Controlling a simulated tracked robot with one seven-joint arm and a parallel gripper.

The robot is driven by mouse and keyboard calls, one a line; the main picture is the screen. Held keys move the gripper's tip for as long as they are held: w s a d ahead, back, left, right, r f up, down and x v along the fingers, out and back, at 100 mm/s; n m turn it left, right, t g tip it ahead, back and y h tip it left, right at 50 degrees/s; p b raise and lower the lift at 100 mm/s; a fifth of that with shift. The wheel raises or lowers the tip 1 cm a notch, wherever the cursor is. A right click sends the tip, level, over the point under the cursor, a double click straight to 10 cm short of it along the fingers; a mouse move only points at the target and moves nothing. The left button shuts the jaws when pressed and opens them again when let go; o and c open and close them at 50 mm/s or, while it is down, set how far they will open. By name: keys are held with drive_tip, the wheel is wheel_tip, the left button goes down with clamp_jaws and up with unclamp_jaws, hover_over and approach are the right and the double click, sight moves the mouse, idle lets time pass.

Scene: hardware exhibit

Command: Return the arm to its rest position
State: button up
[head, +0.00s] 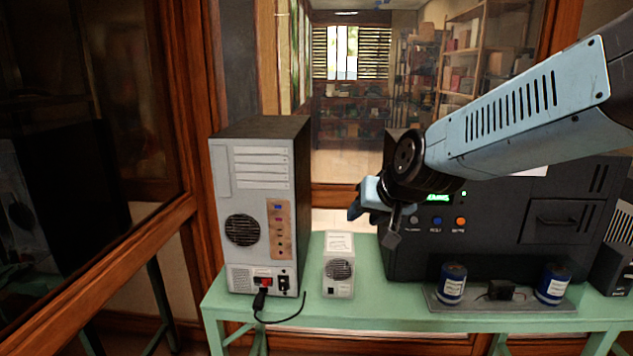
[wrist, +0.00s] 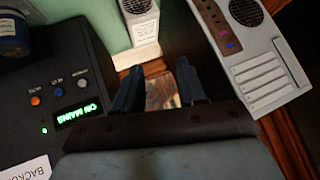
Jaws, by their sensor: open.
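My arm reaches in from the right edge of the head view, over the green table (head: 330,313). My gripper (head: 372,222) hangs above the table, in front of the left part of the black machine (head: 490,240). In the wrist view my gripper (wrist: 160,82) shows two dark fingers spread apart with nothing between them. The black machine also shows in the wrist view, with a lit green display (wrist: 77,116). Part of the machine's front is hidden behind my arm in the head view.
A grey computer tower (head: 262,210) stands on the left of the table with a black cable. A small white box (head: 338,267) stands beside it. Two blue cans (head: 452,284) (head: 553,284) sit on a grey tray (head: 500,305). Wood-framed glass (head: 90,130) bounds the left side.

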drive_tip(key=s+d+r+g+h, duration=0.2)
drive_tip(key=s+d+h, duration=0.1)
drive_tip(key=s+d, duration=1)
drive_tip(key=shift+s+d+r+g+h, duration=0.25)
drive_tip(key=shift+s+d+g+h, duration=0.1)
drive_tip(key=shift+s, duration=0.8)
